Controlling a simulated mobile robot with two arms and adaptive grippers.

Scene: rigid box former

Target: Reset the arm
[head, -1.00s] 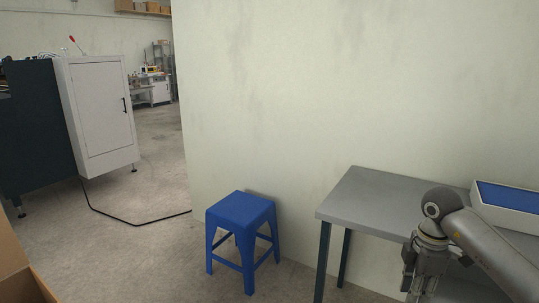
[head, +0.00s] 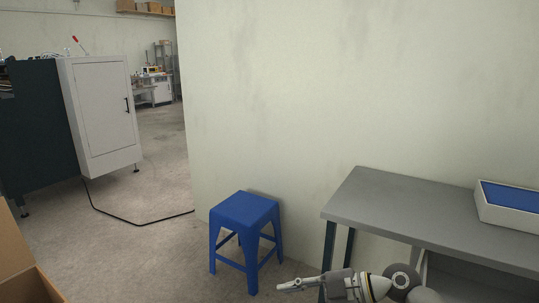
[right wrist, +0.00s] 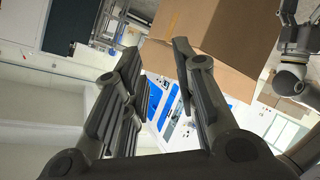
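My right arm shows at the bottom right of the head view, in front of the grey table. Its gripper (head: 290,287) points left and lies nearly level, below the height of the tabletop. In the right wrist view the two dark fingers (right wrist: 157,62) stand apart with nothing between them, so the gripper is open and empty. A grey arm end (right wrist: 290,35), which looks like my left gripper, shows at the upper right of the right wrist view. Its fingers are too small and cut off to read. My left arm is not in the head view.
A grey table (head: 420,217) stands at the right, with a white tray with a blue inside (head: 500,214) on it. A blue stool (head: 245,212) stands left of the table. A cardboard box (head: 20,270) is at the lower left.

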